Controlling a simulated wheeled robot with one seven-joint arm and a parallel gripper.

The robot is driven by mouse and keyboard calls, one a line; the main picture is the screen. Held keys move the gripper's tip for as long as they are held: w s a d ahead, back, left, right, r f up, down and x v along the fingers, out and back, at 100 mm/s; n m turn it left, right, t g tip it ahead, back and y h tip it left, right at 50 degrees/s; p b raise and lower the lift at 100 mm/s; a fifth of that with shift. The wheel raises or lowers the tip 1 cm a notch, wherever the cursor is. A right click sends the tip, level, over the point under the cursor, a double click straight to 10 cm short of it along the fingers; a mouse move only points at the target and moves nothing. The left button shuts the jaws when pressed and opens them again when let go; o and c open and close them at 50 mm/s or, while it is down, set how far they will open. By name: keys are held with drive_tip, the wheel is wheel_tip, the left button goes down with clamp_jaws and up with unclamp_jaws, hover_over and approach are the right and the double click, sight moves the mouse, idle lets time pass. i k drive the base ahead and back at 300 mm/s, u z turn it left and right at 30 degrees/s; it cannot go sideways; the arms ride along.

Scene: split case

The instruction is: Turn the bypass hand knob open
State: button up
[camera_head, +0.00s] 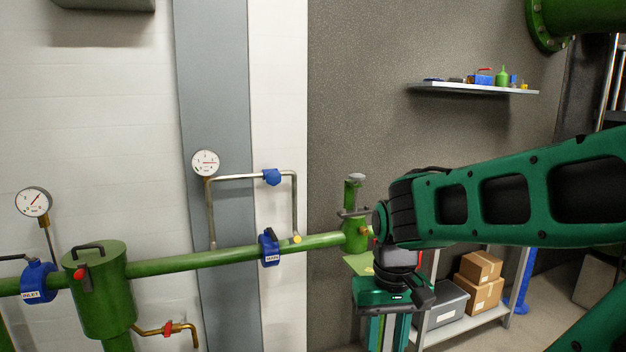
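A blue knob (271,177) sits on the thin grey bypass pipe (236,178), which loops above the green main pipe. I take it for the bypass hand knob; its setting is too small to read. My gripper (389,332) hangs to the lower right of the knob, well apart from it and touching nothing that I can see. The gripper points down and its fingertips run past the bottom edge of the picture, so its opening is hidden.
The green main pipe (190,262) carries a blue labelled valve (269,248) below the loop. A green upright fitting (355,231) stands between the loop and my arm. Gauges (205,163) and a green strainer pot (98,285) are at left. A shelf (470,88) hangs above.

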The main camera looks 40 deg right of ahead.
sight(273, 177)
drive_tip(key=z, duration=0.55)
drive_tip(key=i, duration=0.85)
drive_tip(key=z, duration=0.5)
